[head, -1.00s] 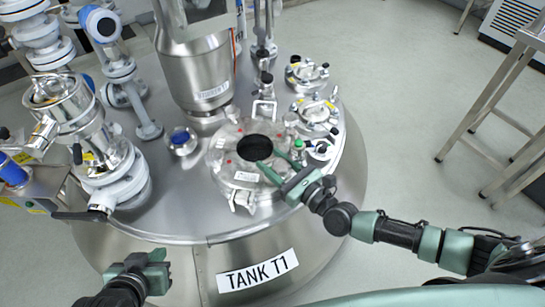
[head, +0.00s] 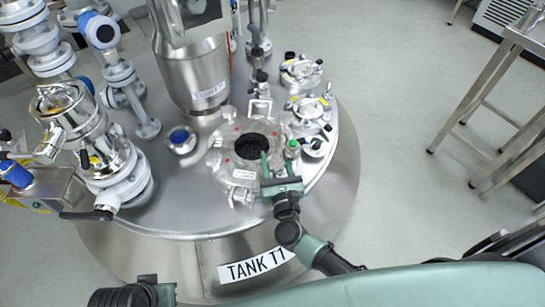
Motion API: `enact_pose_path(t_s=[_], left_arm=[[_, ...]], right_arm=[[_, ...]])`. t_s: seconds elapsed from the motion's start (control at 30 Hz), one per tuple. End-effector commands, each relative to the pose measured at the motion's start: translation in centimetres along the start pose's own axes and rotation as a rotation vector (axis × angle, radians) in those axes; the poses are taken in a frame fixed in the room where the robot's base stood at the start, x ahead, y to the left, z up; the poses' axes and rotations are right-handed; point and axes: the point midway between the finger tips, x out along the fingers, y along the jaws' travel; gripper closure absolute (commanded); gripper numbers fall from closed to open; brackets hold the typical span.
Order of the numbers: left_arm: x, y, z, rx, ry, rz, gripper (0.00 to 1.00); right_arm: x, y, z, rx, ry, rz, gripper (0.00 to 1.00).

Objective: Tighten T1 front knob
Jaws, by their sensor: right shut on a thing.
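Tank T1's round steel lid plate (head: 215,158) has a dark open port (head: 252,147) in its middle.
The tank top (head: 180,205) is crowded with a central stirrer housing (head: 197,75), a valve assembly (head: 75,120) at left and clamped ports (head: 310,105) at right. A steel table frame (head: 475,110) stands at right. The floor between is clear.

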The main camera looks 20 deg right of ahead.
Motion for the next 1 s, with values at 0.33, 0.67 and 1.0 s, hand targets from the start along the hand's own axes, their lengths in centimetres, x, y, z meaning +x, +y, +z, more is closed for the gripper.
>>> enact_pose_path(t_s=[0.33, 0.67, 1.0], left_arm=[[-3.8, -0.2, 0.2, -0.002, 0.022, -0.005, 1.00], [-3.1, -0.1, 0.4, -0.002, 0.023, -0.005, 1.00], [-3.0, -0.1, 0.4, -0.002, 0.023, -0.005, 1.00]], right_arm=[[0.0, -0.7, -0.1, 0.004, -0.004, -0.244, 0.94], [0.0, -1.1, 0.2, 0.000, -0.007, -0.339, 0.94], [0.0, -1.1, 0.4, 0.000, -0.010, -0.349, 0.95]])
